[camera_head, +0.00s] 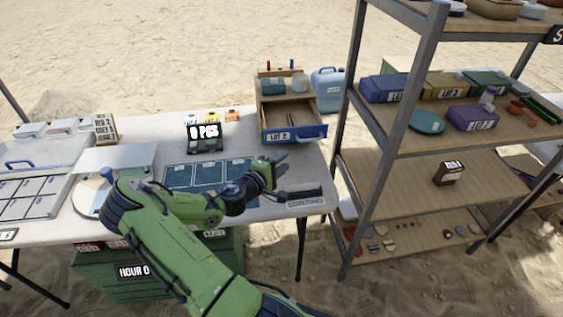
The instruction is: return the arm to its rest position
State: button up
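My green arm (165,230) reaches from the bottom of the view up over the front of the white table. My gripper (283,163) is dark and hangs at the right part of the table, just right of the dark blue mat (180,176).
The wooden unit (270,92) has a blue-fronted drawer (308,135) pulled open. A blue jug (327,88) stands beside it. A metal-post shelf (378,150) stands to the right. A "0 PCS" display (204,132) stands behind the mat.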

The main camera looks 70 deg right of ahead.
dwell(0.6)
jog(key=w+a+r+m+t+y, duration=0.1)
jog(key=w+a+r+t+y, duration=0.2)
jog(key=a, duration=0.6)
jog(key=w+a+r+m+t+y+p, duration=0.1)
jog(key=w+a+r+m+y, duration=0.15)
jog(key=a+y, duration=0.45)
jog(key=w+a+r+m+t+y, duration=0.1)
jog(key=w+a+r+t+y, duration=0.2)
jog(key=a, duration=0.8)
jog(key=s+a+r+n+t+y, duration=0.1)
jog(key=s+a+r, duration=0.3)
jog(key=a, duration=0.5)
jog(key=s+a+r+n+t+y, duration=0.1)
jog(key=s+a+r+n, duration=0.3)
jog(key=a, duration=0.5)
notch_tip(320, 180, up, 2)
jog(key=shift+s+a+r+n+t+y+p, duration=0.15)
jog(key=shift+s+a+n+t+y+p, duration=0.05)
jog(key=shift+s+n+t+y+p, duration=0.2)
